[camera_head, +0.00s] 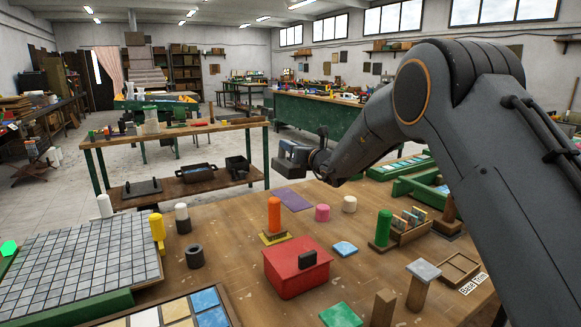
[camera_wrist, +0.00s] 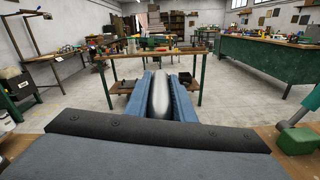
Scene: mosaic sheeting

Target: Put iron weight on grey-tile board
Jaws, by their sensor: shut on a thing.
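My gripper (camera_head: 293,156) is raised above the far part of the wooden table in the head view. In the wrist view its two blue fingers (camera_wrist: 166,98) are shut on a smooth, rounded grey piece, which looks to be the iron weight (camera_wrist: 160,96). The fingers cover its sides, and I cannot make it out clearly in the head view. The grey-tile board (camera_head: 80,255) lies at the left of the table, with rows of small grey tiles and a green edge. My gripper is well to the right of the board and apart from it.
A yellow bottle-shaped thing (camera_head: 157,231) and a white-topped cylinder (camera_head: 182,218) stand at the board's right side. A dark ring (camera_head: 194,256), an orange post (camera_head: 274,215) and a red box (camera_head: 297,272) stand further right. A tray of coloured tiles (camera_head: 224,303) lies in front.

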